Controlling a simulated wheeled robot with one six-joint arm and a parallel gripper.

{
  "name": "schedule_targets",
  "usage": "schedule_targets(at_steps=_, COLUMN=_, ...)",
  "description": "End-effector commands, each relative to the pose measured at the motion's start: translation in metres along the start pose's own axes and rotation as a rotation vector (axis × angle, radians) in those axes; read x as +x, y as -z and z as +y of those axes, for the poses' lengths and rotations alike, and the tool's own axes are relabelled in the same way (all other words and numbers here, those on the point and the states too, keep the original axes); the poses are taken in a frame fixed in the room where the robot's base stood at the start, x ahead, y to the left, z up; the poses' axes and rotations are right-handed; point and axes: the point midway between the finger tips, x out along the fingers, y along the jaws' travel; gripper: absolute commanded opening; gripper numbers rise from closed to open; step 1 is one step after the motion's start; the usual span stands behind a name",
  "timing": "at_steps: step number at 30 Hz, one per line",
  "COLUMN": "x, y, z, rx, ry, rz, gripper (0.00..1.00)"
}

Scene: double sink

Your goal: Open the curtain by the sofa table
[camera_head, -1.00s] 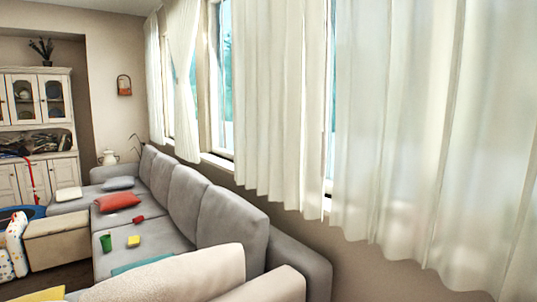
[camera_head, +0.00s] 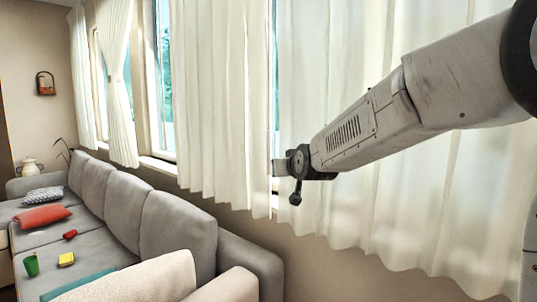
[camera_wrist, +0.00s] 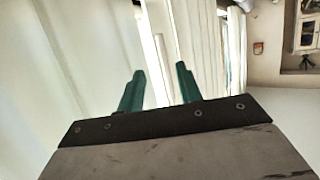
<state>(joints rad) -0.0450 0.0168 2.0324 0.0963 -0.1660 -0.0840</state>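A wide pale curtain (camera_head: 400,225) hangs on the right in the head view, behind my arm. A second pale curtain (camera_head: 225,110) hangs left of it, with a narrow bright window gap between them. My arm reaches in from the right, its end near that gap; the fingers are not clear there. In the wrist view the two green fingers of my gripper (camera_wrist: 160,73) are spread apart with nothing visible held. A pale curtain (camera_wrist: 65,80) fills the left of that view, and curtain folds (camera_wrist: 196,40) show beyond the fingers. Contact with the cloth cannot be told. No sofa table is clearly visible.
A grey sofa (camera_head: 180,215) runs below the windows on the left, with a red cushion (camera_head: 41,217), a green cup (camera_head: 31,265) and a yellow block (camera_head: 66,259) on it. A tied-back curtain (camera_head: 117,85) hangs farther off.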

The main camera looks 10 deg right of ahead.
Motion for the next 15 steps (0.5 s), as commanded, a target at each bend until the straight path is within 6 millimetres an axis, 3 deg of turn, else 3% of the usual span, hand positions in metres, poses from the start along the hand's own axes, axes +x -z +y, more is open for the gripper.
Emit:
schedule_targets(at_steps=1, x=0.024, y=0.009, z=-0.001, rx=0.0, ry=-0.004, rz=0.065, gripper=0.35)
schedule_targets(at_steps=4, x=0.053, y=0.026, z=-0.002, rx=0.0, ry=-0.015, rz=0.185, gripper=0.35)
schedule_targets(at_steps=15, x=0.097, y=0.048, z=-0.002, rx=-0.001, ry=-0.028, rz=0.316, gripper=0.35)
